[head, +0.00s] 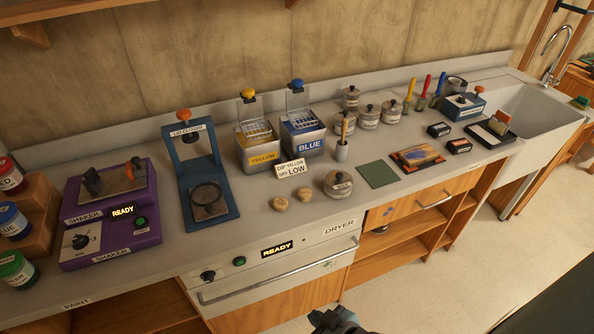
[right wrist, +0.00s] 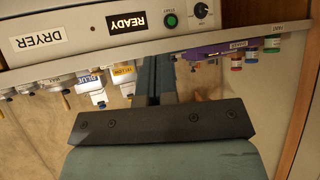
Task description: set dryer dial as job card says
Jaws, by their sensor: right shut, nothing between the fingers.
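The dryer (head: 338,228) is set in the counter front, with a lit READY display (head: 277,249), a green button (head: 239,261) and a black dial (head: 208,276) at its left end. The dial's setting is too small to read. The dial also shows, upside down, at the top of the right wrist view (right wrist: 201,10). The job card (head: 291,170) stands on the counter and reads "DIP YELLOW DRY LOW". My right gripper (head: 338,318) is at the bottom edge of the head view, shut and empty, apart from the dryer and right of the dial. My left gripper is out of view.
A long handle bar (head: 280,277) runs along the dryer front below the dial. A purple shaker (head: 110,217), blue press (head: 206,172), yellow tank (head: 259,147) and blue tank (head: 303,136) stand on the counter. The floor (head: 440,280) right of my gripper is clear.

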